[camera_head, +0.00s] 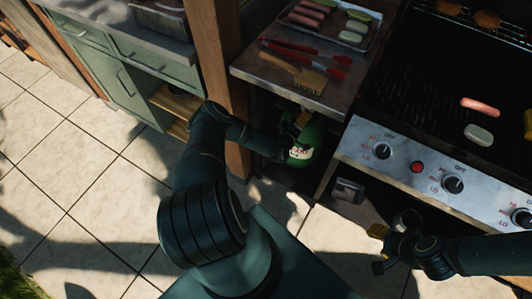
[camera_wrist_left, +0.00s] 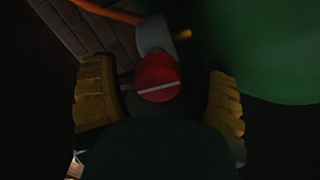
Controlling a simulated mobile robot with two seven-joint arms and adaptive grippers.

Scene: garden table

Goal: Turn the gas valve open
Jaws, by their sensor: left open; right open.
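The gas valve is a red round knob (camera_wrist_left: 158,77) with a pale line across its face, in the middle of the left wrist view. It sits on a grey fitting with a brass-coloured stub and an orange hose. The green gas bottle (camera_head: 312,147) stands under the grill counter and fills the upper right of the wrist view. My left gripper (camera_head: 291,128) is at the bottle, open, with its yellow-padded fingers on either side of the knob and visible gaps to it. The knob is hidden in the head view. My right gripper (camera_head: 377,249) is open and empty in front of the grill.
The grill's front panel (camera_head: 400,168) with several knobs is above my right gripper. A side counter (camera_head: 255,68) with red-handled tools and a food tray overhangs the bottle. A wooden post (camera_head: 222,60) stands left of it. Tiled floor (camera_head: 60,180) is free at left.

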